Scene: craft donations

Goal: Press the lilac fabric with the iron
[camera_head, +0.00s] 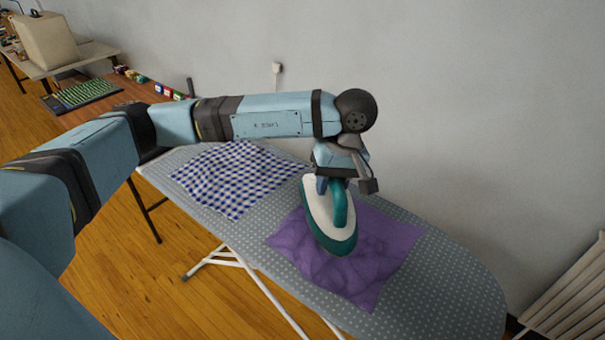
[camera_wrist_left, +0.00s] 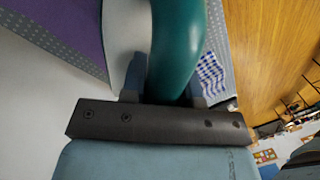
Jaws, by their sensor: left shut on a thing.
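The lilac fabric (camera_head: 378,262) lies on the right half of the ironing board and looks wrinkled. It also shows at the upper left of the left wrist view (camera_wrist_left: 65,25). The white and teal iron (camera_head: 318,209) is over the fabric's left-middle part, its tip toward the front. I cannot tell whether its sole touches the cloth. My left gripper (camera_head: 336,188) is shut on the iron's teal handle, which also fills the middle of the left wrist view (camera_wrist_left: 178,45). The iron hides part of the fabric. My right gripper is not in view.
The grey dotted ironing board (camera_head: 455,290) stands along the wall. A blue and white checked cloth (camera_head: 235,178) lies on its left part. A wooden table (camera_head: 110,98) with a green gridded item (camera_head: 82,95) is behind left. A radiator (camera_head: 570,290) is at the right.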

